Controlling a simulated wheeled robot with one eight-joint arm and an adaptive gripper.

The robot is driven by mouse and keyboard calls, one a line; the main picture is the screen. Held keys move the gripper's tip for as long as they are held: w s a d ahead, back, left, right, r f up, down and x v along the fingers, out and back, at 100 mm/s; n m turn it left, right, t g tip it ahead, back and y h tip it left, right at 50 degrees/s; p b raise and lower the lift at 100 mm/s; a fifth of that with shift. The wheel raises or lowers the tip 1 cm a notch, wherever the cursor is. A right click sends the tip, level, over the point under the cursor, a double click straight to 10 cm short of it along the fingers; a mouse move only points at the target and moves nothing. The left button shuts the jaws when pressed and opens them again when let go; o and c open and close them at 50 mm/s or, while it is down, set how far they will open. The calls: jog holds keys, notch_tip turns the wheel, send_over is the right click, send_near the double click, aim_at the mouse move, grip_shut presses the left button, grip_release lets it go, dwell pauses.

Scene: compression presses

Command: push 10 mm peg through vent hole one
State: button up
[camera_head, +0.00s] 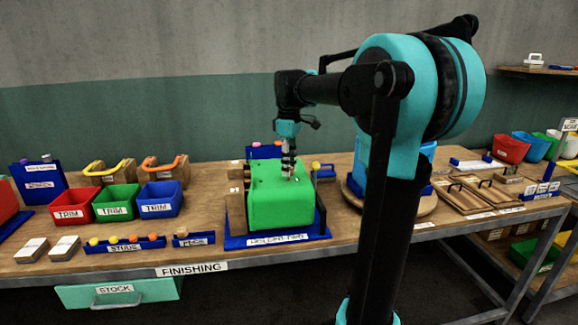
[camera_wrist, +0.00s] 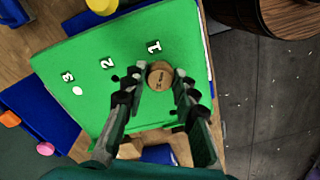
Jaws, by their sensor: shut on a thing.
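A green block (camera_head: 282,208) sits on a blue base labelled HOLDING (camera_head: 282,239) on the bench. In the wrist view the block's top (camera_wrist: 95,50) carries the labels 1 (camera_wrist: 153,47), 2 (camera_wrist: 107,63) and 3 (camera_wrist: 68,76). My gripper (camera_wrist: 158,88) is over the block top and shut on a round brown wooden peg (camera_wrist: 160,73), seen end-on with small print on it. The peg is beside label 1; it hides the surface beneath, so I cannot tell whether it is in a hole. A white spot (camera_wrist: 77,91) shows beside label 3. My gripper is also in the head view (camera_head: 289,168).
Red, green and blue TRIM bins (camera_head: 115,203) stand left of the block. A blue rack of coloured studs (camera_head: 125,242) lies at the front left. A round wooden stand (camera_head: 352,205) is close on the right, partly behind my arm. Wooden trays (camera_head: 480,190) lie farther right.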

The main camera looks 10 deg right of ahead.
jog(key=shift+r, duration=0.1)
jog(key=shift+r, duration=2.9)
